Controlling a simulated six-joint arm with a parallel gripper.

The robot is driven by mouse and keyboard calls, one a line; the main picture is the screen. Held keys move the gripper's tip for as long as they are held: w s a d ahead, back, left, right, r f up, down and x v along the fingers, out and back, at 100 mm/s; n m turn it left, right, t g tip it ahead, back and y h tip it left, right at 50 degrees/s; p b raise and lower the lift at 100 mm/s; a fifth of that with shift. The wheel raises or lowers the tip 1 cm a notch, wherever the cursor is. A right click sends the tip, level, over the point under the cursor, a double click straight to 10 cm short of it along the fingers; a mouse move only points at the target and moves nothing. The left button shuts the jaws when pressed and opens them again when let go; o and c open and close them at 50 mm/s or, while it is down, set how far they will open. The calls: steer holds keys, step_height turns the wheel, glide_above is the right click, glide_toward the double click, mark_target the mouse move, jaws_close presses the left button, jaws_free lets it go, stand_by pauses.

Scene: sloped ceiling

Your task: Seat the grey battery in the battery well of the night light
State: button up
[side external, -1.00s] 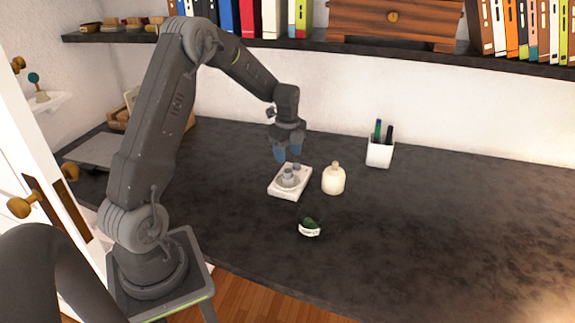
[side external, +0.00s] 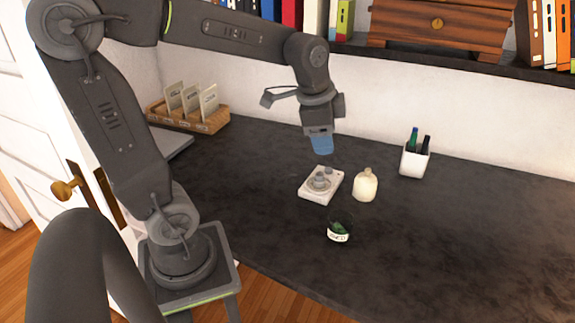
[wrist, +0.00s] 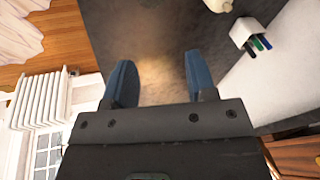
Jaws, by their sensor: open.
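A white, flat, box-like unit (side external: 313,196), which looks like the night light, lies on the dark desk in the side view. A grey round piece (side external: 320,181) stands up at its middle, and a smaller grey piece (side external: 328,171) shows near its far corner. I cannot tell for certain which of these is the battery, or how deep either sits. My gripper (side external: 322,145) hangs above the far side of the unit, clear of it. In the wrist view my gripper (wrist: 157,75) has its two blue fingers apart with nothing between them. The unit is not in the wrist view.
A cream rounded bottle-shaped object (side external: 365,186) stands just right of the unit. A white pen cup (side external: 414,161) and a wooden card rack (side external: 203,123) stand farther back. The desk's right side is clear.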

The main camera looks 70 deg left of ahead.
steer(key=s+d+n+t, duration=0.2)
steer(key=s+d+n, duration=0.4)
steer(key=s, duration=0.5)
steer(key=shift+d+f+h, duration=0.15)
steer(key=shift+d+h, duration=0.25)
steer(key=shift+d, duration=0.25)
